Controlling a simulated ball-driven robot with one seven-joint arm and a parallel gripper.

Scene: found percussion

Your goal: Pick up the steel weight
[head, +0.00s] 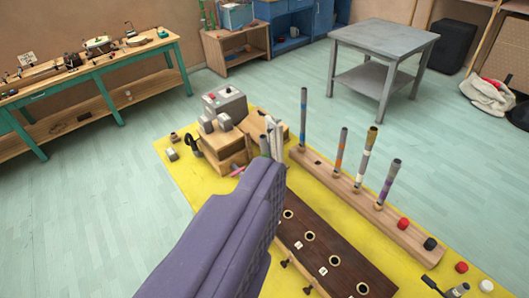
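My gripper (268,172) is the large purple shape rising from the bottom middle, with ribbed pads on its right side. Its parts overlap from this angle, so I cannot see whether there is a gap between them. No single object is clearly the steel weight. Small grey metal-looking blocks (225,121) sit on wooden boxes (224,145) beyond the gripper tip, by a larger grey box (225,103) with a red part. Another small grey piece (172,154) lies on the yellow mat (185,182), left of the boxes. The gripper hides part of the mat.
A wooden rail (345,186) with several upright coloured tubes stands on the right. A dark board with holes (325,250) lies nearer. Small red, black and white pieces lie at lower right. A green workbench (95,72) and a grey table (384,40) stand behind; floor between is clear.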

